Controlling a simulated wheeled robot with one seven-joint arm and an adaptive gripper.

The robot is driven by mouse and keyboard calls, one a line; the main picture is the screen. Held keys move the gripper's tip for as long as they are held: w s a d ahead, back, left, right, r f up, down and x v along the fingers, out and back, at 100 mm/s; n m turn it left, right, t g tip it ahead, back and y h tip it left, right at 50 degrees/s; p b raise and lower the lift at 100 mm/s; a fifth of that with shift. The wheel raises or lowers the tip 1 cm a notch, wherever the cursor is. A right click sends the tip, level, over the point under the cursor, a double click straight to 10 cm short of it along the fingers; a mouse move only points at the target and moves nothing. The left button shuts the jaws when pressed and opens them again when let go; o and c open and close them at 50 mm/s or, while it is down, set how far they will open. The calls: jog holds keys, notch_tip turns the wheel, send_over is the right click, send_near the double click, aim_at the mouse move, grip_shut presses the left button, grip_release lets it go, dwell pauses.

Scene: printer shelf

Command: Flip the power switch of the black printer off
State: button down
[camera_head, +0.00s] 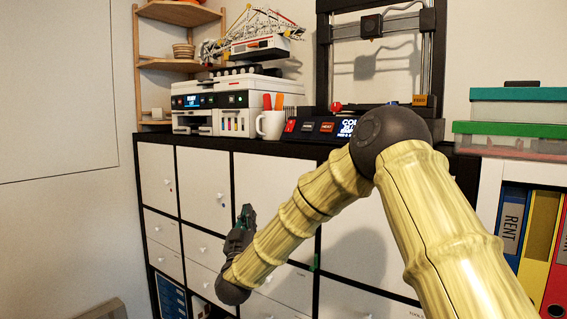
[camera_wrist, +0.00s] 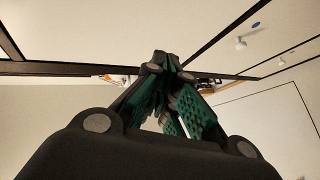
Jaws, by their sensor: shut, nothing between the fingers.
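The black printer (camera_head: 323,60) is a tall open-frame 3D printer on top of the shelf, at the back right of the head view. Its black front panel (camera_head: 318,127) has red and dark buttons and a lit screen, partly hidden behind my arm. I cannot make out which part is the power switch. My gripper (camera_head: 245,214) is below the shelf top, in front of the white cabinet doors, left of and lower than the printer. In the wrist view my gripper's green-padded fingers (camera_wrist: 168,62) meet at the tips with nothing between them. It touches nothing that I can see.
A white printer (camera_head: 226,100) with a model on top stands to the left, beside a white mug (camera_head: 270,125) with red and orange items. Boxes (camera_head: 515,140) and coloured binders (camera_head: 540,225) are at the right. The space left of my gripper is open.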

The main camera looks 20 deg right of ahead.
aim_at(290, 126)
jog(key=s+d+r+m+g+h, duration=0.1)
jog(key=r+m+h, duration=0.3)
jog(key=r, duration=0.7)
jog(key=s+d+r+m+g+h, duration=0.2)
jog(key=s+r+m+g+h, duration=0.1)
jog(key=r+h, duration=0.5)
notch_tip(290, 126, up, 3)
jog(key=m+g, duration=0.1)
jog(key=m, duration=0.1)
jog(key=shift+s+m+h+b, duration=0.2)
jog(key=shift+m+h+b, duration=0.1)
jog(key=shift+h+b, duration=0.1)
jog(key=w+d+r+p, duration=0.4)
jog(key=w+d+p, duration=0.2)
jog(key=d, duration=0.2)
jog(key=shift+w+d+r, duration=0.15)
jog(key=shift+w+r, duration=0.05)
jog(key=shift+r, duration=0.2)
jog(key=shift+w, duration=0.1)
